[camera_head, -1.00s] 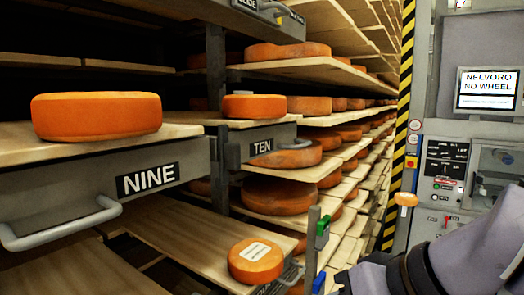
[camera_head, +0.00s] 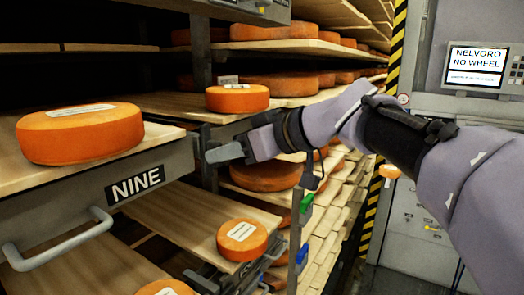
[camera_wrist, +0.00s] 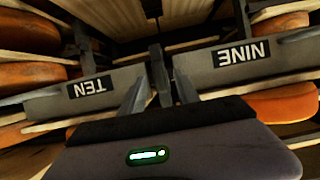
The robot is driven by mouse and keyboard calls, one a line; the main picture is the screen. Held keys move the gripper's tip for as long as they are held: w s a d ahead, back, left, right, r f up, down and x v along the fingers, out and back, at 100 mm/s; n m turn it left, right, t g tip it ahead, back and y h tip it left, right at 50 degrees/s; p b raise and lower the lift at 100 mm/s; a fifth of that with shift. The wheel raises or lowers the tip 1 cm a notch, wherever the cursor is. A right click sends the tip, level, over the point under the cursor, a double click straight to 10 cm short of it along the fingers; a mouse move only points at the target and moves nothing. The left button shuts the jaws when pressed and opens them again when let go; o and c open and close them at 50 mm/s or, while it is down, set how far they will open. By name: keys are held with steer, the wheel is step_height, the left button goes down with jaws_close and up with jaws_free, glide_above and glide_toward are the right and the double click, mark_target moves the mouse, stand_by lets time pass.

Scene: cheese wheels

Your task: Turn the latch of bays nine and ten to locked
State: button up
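The bay NINE label (camera_head: 138,182) is on a grey front rail at left in the head view. My gripper (camera_head: 222,153) is beside the rack upright between the bays and hides the TEN label there. In the wrist view, turned upside down, the TEN label (camera_wrist: 90,87) is left and the NINE label (camera_wrist: 241,53) right. My gripper (camera_wrist: 161,92) shows two fingers apart. A dark upright piece (camera_wrist: 159,74) stands between or just beyond them; I cannot tell if it is the latch, or whether the fingers touch it. No latch position is readable.
Orange cheese wheels sit on the wooden shelves, one on the bay nine shelf (camera_head: 80,134). A grey handle (camera_head: 58,240) juts out below the NINE label. A post with green (camera_head: 306,203) and blue (camera_head: 301,254) parts stands below my arm. A machine with a screen (camera_head: 476,65) is at right.

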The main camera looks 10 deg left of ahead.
steer(key=shift+x, duration=1.1)
steer(key=shift+c, duration=0.5)
jaws_close()
